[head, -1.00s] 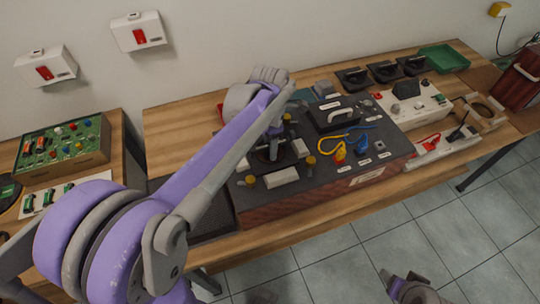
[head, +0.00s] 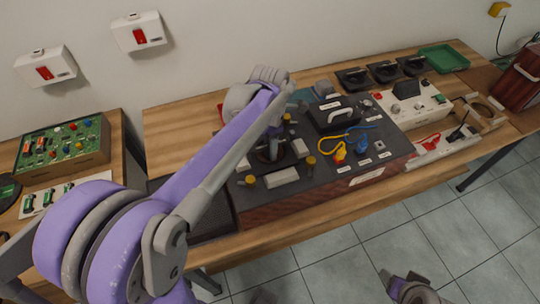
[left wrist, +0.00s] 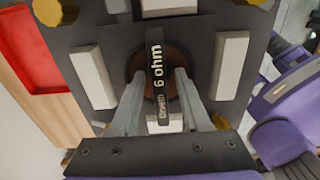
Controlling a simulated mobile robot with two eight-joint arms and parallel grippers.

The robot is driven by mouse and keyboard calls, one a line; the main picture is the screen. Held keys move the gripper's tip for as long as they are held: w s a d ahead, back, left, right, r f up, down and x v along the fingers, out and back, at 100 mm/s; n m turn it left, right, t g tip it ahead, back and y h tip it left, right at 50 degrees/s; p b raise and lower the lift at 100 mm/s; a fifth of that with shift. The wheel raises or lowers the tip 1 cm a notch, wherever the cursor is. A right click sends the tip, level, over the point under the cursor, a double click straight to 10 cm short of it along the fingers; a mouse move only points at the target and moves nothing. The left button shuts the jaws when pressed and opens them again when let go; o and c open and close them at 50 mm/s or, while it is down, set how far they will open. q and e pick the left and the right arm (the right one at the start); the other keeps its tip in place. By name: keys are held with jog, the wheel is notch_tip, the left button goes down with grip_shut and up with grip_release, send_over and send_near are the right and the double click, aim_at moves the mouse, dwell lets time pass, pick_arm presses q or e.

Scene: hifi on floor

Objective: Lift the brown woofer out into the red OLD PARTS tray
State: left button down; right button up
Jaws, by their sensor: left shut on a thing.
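The brown woofer (left wrist: 140,66) shows as a round brown patch in the dark top of the hi-fi box (head: 345,190). A black bar handle labelled "6 ohm" (left wrist: 157,70) stands over it. My left gripper (left wrist: 160,110) is shut on this handle, one finger on each side. In the head view my left gripper (head: 272,150) is over the left part of the box, and my arm partly hides the woofer. I cannot tell whether the woofer is seated or slightly raised. The red tray (left wrist: 38,50) lies left of the box in the wrist view. My right gripper is not clearly visible.
White blocks (left wrist: 92,76) (left wrist: 231,65) and yellow knobs (head: 309,161) stand close around the woofer. Blue and yellow cables (head: 352,135) lie to the right. A green tray (head: 443,58) sits at the bench's far right.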

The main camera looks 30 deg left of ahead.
pick_arm(q)
jog(key=shift+r, duration=0.55)
notch_tip(320, 180, up, 10)
jog(key=p, duration=0.1)
jog(key=shift+s, duration=0.1)
